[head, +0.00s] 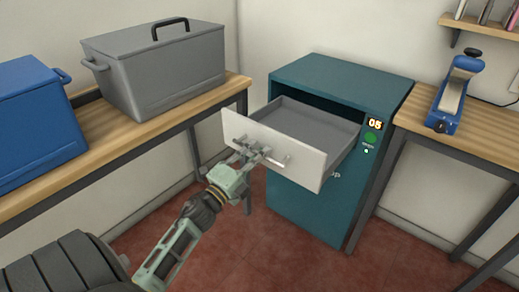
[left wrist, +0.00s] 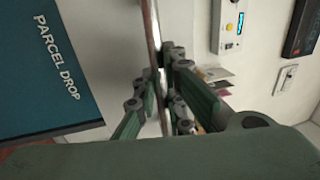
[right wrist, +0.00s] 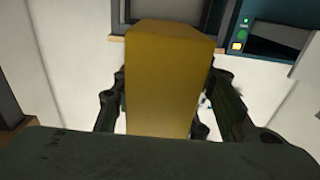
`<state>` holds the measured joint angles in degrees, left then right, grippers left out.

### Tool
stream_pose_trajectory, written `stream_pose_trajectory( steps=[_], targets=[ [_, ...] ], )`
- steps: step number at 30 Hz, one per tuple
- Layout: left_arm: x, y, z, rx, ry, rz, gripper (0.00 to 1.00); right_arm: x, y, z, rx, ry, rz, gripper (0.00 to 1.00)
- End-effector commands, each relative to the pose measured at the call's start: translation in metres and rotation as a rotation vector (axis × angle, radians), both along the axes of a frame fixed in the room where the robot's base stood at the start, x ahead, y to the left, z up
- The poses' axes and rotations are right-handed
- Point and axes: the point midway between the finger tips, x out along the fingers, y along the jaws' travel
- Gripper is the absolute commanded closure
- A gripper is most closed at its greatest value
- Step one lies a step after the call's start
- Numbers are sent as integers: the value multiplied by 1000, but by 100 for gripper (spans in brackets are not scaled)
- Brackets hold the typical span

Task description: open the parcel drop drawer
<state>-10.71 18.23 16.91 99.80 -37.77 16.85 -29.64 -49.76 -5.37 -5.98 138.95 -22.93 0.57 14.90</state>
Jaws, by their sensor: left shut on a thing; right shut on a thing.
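The teal parcel drop cabinet (head: 305,205) stands between two benches. Its white-fronted drawer (head: 308,160) is pulled well out, and its grey inside looks empty. My left gripper (head: 256,153) is shut on the bar handle (head: 279,162) across the drawer front. In the left wrist view the handle (left wrist: 153,30) runs between the fingers, beside the cabinet's "PARCEL DROP" lettering (left wrist: 58,58). My right gripper (right wrist: 163,100) is shut on a yellow box-shaped thing (right wrist: 162,80); that arm is outside the head view.
On the left bench (head: 120,127) stand a grey lidded bin (head: 165,70) and a blue bin (head: 35,115). The right bench (head: 485,128) carries a blue and white device (head: 452,95). A lit display (head: 375,124) sits on the cabinet's right front. Red floor lies clear before the cabinet.

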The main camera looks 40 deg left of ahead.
Motion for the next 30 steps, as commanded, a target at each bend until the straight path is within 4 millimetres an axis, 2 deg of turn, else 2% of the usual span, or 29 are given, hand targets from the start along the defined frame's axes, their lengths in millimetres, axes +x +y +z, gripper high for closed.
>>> stream_pose_trajectory(
  steps=[10, 11, 17, 26, 30],
  targets=[
    [-1, -1, -1, 0, 2, -1, 100, 0, 0, 1, 0, -3, 0, 94],
    [-1, -1, -1, 0, 2, -1, 88, 0, 0, 1, 0, -3, 0, 94],
    [0, 0, -1, 0, 1, -1, 71, 0, 0, 1, 0, -2, 0, 94],
    [-1, 0, 0, 0, 0, 0, 71, 0, 0, 1, 0, -2, 0, 94],
    [-12, 1, -4, -2, 2, 2, 71, 0, 0, 1, 0, -2, 0, 94]
  ],
)
